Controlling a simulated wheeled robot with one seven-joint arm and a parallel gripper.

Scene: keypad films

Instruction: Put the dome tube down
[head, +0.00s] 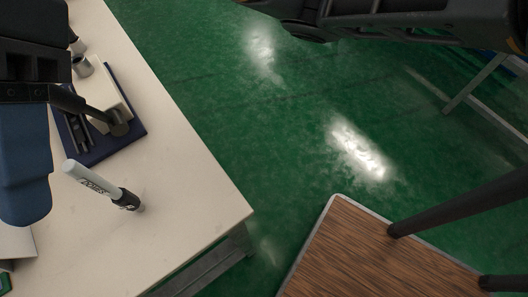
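The dome tube (92,180) is a slim pale grey tube with dark lettering and a black lower end. A dark, jointed arm part (400,22), which looks like mine, crosses the top right, well apart from the tube. I cannot make out gripper fingers; the part runs out of the picture at the top.
A navy base (132,135) with a white block and dark lever lies behind the tube. A blue and black body (25,165) overhangs the left side. A wood-topped cart (345,250) with dark posts stands lower right. Green floor (230,110) lies between. The tabletop right of the tube is clear.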

